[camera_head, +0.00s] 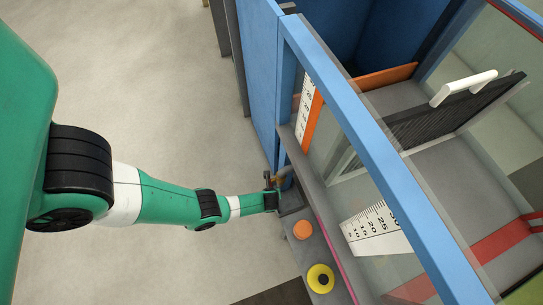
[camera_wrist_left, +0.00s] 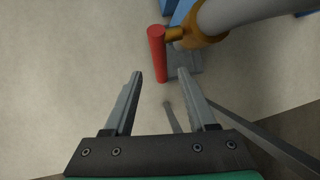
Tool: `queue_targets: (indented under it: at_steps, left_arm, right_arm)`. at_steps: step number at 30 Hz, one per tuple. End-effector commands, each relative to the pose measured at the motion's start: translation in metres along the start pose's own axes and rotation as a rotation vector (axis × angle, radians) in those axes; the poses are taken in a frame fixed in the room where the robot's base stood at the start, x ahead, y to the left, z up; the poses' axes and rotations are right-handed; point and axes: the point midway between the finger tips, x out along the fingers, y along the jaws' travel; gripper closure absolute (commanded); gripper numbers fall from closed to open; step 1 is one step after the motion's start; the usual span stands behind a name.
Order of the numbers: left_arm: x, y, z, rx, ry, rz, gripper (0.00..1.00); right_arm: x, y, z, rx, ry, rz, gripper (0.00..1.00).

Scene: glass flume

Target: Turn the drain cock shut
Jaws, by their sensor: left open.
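The drain cock shows in the left wrist view as a red handle (camera_wrist_left: 157,52) on a brass-coloured body (camera_wrist_left: 197,32) at the end of a grey pipe (camera_wrist_left: 235,10). The handle lies ahead of my left gripper (camera_wrist_left: 160,74), near the gap between its fingertips. The gripper is open and empty, with no clear contact on the handle. The red handle is not clearly visible there. My right gripper is not in view.
The blue flume frame (camera_head: 350,110) and its glass side rise right of the arm. The pale floor (camera_head: 170,80) left of the flume is clear.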

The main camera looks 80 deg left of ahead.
Motion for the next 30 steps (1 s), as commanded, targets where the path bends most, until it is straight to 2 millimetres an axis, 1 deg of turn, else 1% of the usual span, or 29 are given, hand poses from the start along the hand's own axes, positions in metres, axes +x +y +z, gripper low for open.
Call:
queue_targets:
  at_steps: [1,3,7,9,12,20,21,23,24,26,27,30]
  left_arm:
    - [0.023,0.001,-0.004,-0.003,0.000,0.001,0.43]
    - [0.037,0.001,-0.004,-0.004,0.000,0.002,0.43]
    - [0.057,0.001,-0.003,-0.003,0.000,0.001,0.43]
    - [0.063,0.001,-0.002,-0.003,0.000,0.000,0.43]
    - [0.067,0.000,-0.001,-0.001,0.000,0.000,0.43]
    - [0.066,0.000,0.000,0.000,0.000,0.000,0.43]
    - [0.066,0.000,0.000,0.000,0.000,0.000,0.47]
    - [0.066,0.000,0.000,-0.001,0.000,0.000,0.57]
    - [0.066,0.000,0.000,-0.001,0.000,0.000,0.65]
    - [0.066,0.000,0.000,-0.001,0.000,0.000,0.75]
    - [0.066,0.000,0.000,-0.001,0.000,0.000,0.83]
    - [0.066,0.000,0.000,-0.001,0.000,0.000,1.00]
  right_arm:
    - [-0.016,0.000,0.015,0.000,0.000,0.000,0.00]
    - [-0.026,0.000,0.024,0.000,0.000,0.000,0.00]
    - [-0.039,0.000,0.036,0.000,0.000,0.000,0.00]
    - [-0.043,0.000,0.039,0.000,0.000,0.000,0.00]
    - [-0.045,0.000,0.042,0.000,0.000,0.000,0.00]
    - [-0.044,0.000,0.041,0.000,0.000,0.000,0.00]
    - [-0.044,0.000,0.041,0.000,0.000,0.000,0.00]
    - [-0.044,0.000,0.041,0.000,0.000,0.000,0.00]
    - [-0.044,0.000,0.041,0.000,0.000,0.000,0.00]
    - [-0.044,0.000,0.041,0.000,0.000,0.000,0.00]
    - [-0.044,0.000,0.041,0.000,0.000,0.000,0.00]
    - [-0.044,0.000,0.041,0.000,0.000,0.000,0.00]
